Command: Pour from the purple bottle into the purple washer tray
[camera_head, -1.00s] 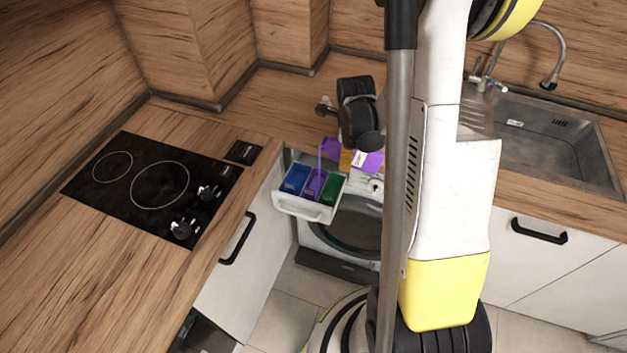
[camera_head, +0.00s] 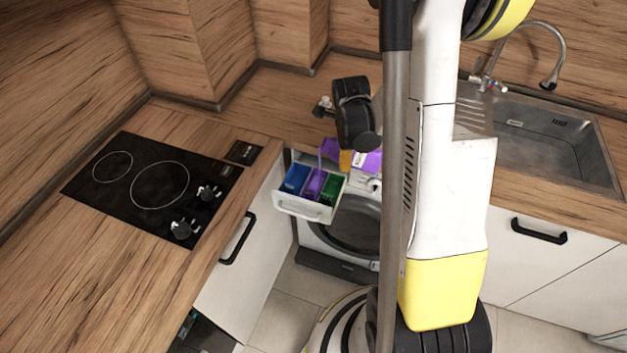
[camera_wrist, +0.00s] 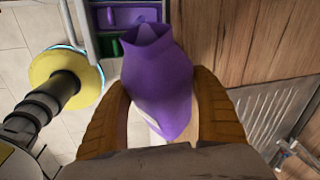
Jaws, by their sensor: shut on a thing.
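The purple bottle (camera_wrist: 158,85) is held between the two orange-brown fingers of my gripper (camera_wrist: 155,100) in the wrist view. In the head view the bottle (camera_head: 369,162) lies tilted nearly flat, its mouth toward the left. A thin purple stream (camera_head: 321,153) falls from it into the purple washer tray (camera_head: 314,184), the middle compartment of the open drawer. Part of the tray (camera_wrist: 135,17) shows beyond the bottle's mouth in the wrist view. My gripper (camera_head: 346,160) is mostly hidden by my wrist in the head view.
Blue (camera_head: 296,178) and green (camera_head: 331,186) compartments flank the purple one. The drawer (camera_head: 305,208) juts out above the washer's round door (camera_head: 345,228). A hob (camera_head: 152,185) lies on the left counter, a sink (camera_head: 550,140) at the right.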

